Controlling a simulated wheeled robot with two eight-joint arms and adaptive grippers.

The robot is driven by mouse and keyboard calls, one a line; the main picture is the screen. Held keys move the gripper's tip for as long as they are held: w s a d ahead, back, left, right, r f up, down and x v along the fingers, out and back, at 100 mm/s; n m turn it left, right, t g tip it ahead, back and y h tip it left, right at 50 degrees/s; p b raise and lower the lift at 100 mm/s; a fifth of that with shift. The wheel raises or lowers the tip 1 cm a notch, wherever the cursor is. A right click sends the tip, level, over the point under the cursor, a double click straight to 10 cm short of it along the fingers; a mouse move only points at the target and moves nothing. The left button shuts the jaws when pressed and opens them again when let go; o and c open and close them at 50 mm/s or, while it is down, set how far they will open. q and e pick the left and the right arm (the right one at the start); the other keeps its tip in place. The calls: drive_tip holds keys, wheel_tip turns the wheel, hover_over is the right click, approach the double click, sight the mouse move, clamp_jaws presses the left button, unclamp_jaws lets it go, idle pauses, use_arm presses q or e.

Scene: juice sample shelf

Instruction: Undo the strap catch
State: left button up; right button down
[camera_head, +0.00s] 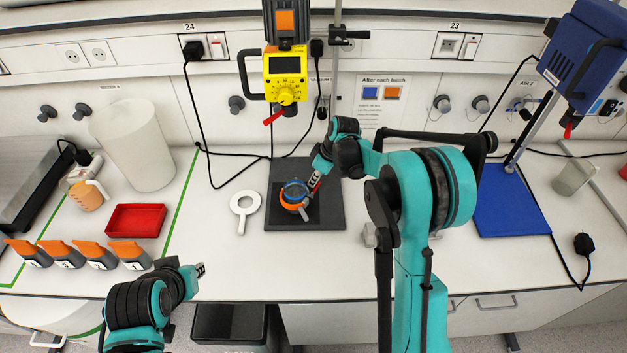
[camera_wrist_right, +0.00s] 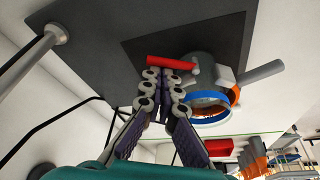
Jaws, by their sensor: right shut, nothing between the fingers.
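A cup with a blue rim and an orange band (camera_head: 294,194) stands on the dark stand base (camera_head: 330,215); it also shows in the right wrist view (camera_wrist_right: 207,104). A red lever (camera_wrist_right: 172,62), which looks like the strap catch, sticks out at the cup's side. My right gripper (camera_wrist_right: 167,74) is shut and empty, its fingertips right at the red lever. I cannot tell whether they touch it. In the head view the right gripper (camera_head: 314,184) is just right of the cup. My left gripper (camera_head: 200,270) is at the bench's front edge, away from the cup; its jaw state is unclear.
A yellow mixer head (camera_head: 285,75) hangs above the cup. A white ring with a handle (camera_head: 242,222) lies left of the base. A red tray (camera_head: 137,220) and several orange-topped bottles (camera_head: 129,253) stand further left. A blue stand base (camera_head: 510,205) is at right.

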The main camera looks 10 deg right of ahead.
drive_tip(key=m, duration=0.1)
drive_tip(key=m+h, duration=0.1)
drive_tip(key=m, duration=0.1)
drive_tip(key=s+d+m+t+b, duration=0.1)
drive_tip(key=shift+d+m, duration=0.1)
drive_tip(key=shift+m, duration=0.3)
drive_tip(key=shift+d, duration=0.15)
drive_tip(key=shift+s, duration=0.15)
idle(0.6)
